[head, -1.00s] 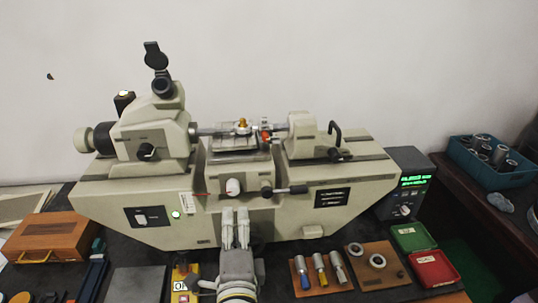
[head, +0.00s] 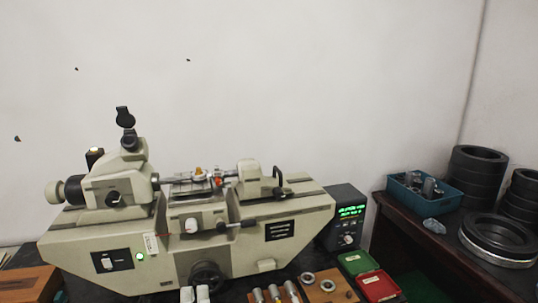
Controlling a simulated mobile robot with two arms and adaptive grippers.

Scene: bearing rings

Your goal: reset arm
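The pale fingertips of one gripper, which I take to be my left gripper (head: 195,294), show at the bottom edge, in front of the measuring machine. The two fingers stand side by side with only a narrow gap, and nothing shows between them. The rest of that arm is below the picture. My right gripper is not in view. The large beige measuring machine (head: 190,262) stands on the dark bench, with a small brass-coloured part (head: 200,171) on its middle stage.
A display box (head: 346,218) with green digits stands right of the machine. Green (head: 354,262) and red (head: 377,286) trays and a wooden board with rings (head: 326,290) lie in front. A side table at right holds a blue bin (head: 424,192) and black rings (head: 478,170). A wooden case (head: 28,285) is at left.

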